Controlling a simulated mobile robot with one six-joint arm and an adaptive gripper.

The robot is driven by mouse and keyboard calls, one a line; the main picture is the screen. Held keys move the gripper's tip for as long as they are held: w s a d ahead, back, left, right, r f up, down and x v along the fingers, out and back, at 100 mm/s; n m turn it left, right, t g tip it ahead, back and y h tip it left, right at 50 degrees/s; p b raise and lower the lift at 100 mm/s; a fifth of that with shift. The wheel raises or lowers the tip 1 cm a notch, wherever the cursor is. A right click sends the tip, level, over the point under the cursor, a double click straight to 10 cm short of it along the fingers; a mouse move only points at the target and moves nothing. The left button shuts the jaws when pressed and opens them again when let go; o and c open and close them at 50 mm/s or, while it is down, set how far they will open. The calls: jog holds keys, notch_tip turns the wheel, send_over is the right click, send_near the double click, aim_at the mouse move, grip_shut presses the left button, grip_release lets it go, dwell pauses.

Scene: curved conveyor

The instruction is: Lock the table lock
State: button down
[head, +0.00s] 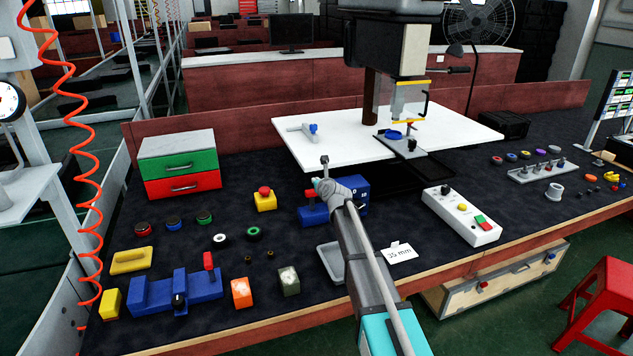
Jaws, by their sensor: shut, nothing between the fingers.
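My gripper (325,160) is at the end of my arm in the middle of the head view. It is small and seen from behind, with its fingers together and nothing held. It shows in front of the front edge of the white machine table (350,150). On that table's left part lies a pale fitting with a blue knob (313,129), up and left of my gripper and apart from it in the picture. It may be the table lock; no label shows. A drill press (402,50) stands over the table, with a blue ring-like part on a grey plate (408,146) below it.
A blue vise (355,193) is partly hidden behind my arm. A yellow box with a red button (264,199) stands left of it. A white control box (461,215) stands right. Green and red drawers (180,163) stand at the left. The dark bench between them has some free room.

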jog(key=shift+s+d+r+p, duration=0.1)
jog(key=shift+s+r+p, duration=0.1)
jog(key=shift+r+p, duration=0.55)
jog(key=shift+s+r+p, duration=0.2)
jog(key=shift+r+p, duration=0.4)
jog(key=shift+r, duration=0.2)
jog(key=shift+s+d+r+p, duration=0.1)
jog(key=shift+s+r+p, duration=0.1)
jog(key=shift+r+p, duration=0.55)
jog(key=s+d+f+n+g+h+p, duration=0.1)
jog(key=s+d+n+g, duration=0.3)
jog(key=s+n, duration=0.6)
jog(key=s+d+f+n+g+h+p, duration=0.2)
jog(key=s+d+n+g, duration=0.3)
jog(key=s+n, duration=0.6)
jog(key=s+d+f+n+g+h+p, duration=0.1)
jog(key=s+d+f+n+g+p, duration=0.2)
jog(key=s+n, duration=0.8)
jog(key=s+d+f+g, duration=0.1)
jog(key=s+g, duration=0.1)
jog(key=s, duration=0.8)
jog(key=shift+s+d+h, duration=0.15)
jog(key=shift+d+h, duration=0.15)
jog(key=shift+d, duration=0.05)
